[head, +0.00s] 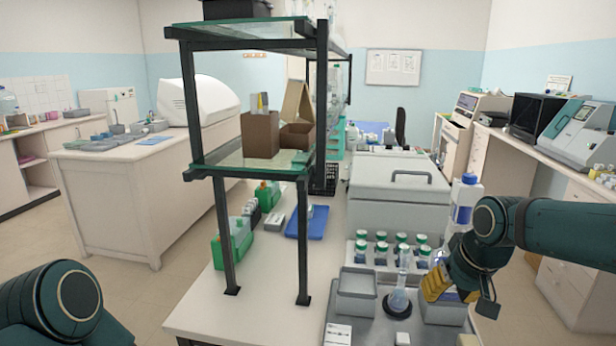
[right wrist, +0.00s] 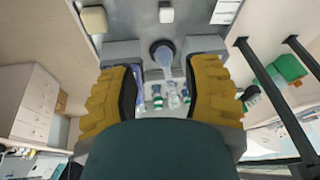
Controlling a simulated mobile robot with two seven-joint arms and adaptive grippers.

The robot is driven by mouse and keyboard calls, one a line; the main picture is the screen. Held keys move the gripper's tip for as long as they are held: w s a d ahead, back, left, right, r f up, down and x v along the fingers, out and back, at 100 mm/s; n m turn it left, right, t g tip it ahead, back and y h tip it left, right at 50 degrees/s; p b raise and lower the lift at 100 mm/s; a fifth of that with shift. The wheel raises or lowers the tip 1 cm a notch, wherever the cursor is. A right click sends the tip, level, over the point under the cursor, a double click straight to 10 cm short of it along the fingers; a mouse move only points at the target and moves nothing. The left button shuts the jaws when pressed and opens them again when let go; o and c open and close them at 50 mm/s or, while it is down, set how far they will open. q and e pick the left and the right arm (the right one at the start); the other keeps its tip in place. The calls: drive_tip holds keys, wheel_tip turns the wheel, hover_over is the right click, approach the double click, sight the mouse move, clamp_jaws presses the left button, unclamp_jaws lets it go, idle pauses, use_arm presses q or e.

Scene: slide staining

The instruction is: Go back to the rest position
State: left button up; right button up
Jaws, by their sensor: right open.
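My right gripper (head: 450,284) hangs over the right side of the grey staining tray, its yellow finger pads apart. In the right wrist view the two yellow fingers (right wrist: 160,88) stand wide open with nothing held between them. A grey bin (head: 442,312) lies just below the gripper. Of my left arm only a link shows at the lower left; the left gripper is out of view.
Several green-capped bottles (head: 389,248) stand behind the flask, close to the gripper. A white bottle with a blue label (head: 465,203) is behind my right wrist. Another grey bin (head: 357,293) is left of the flask. A black-framed shelf (head: 228,245) rises at the left of the bench.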

drive_tip(key=s+a+f+g+y, duration=0.1)
drive_tip(key=a+f, duration=0.5)
drive_tip(key=f, duration=0.5)
drive_tip(key=a+f+y, duration=0.1)
drive_tip(key=a+f, duration=0.4)
drive_tip(key=f, duration=0.6)
drive_tip(key=s+a+f, duration=0.4)
drive_tip(key=s+f, duration=0.3)
drive_tip(key=s+a+f+g, duration=0.1)
drive_tip(key=s+a+f, duration=0.2)
drive_tip(key=s+f, duration=0.3)
wheel_tip(320, 180, down, 2)
drive_tip(key=shift+s+a+f+m+y, duration=0.1)
drive_tip(key=shift+s+a+m+y, duration=0.25)
drive_tip(key=shift+s+m+y, duration=0.05)
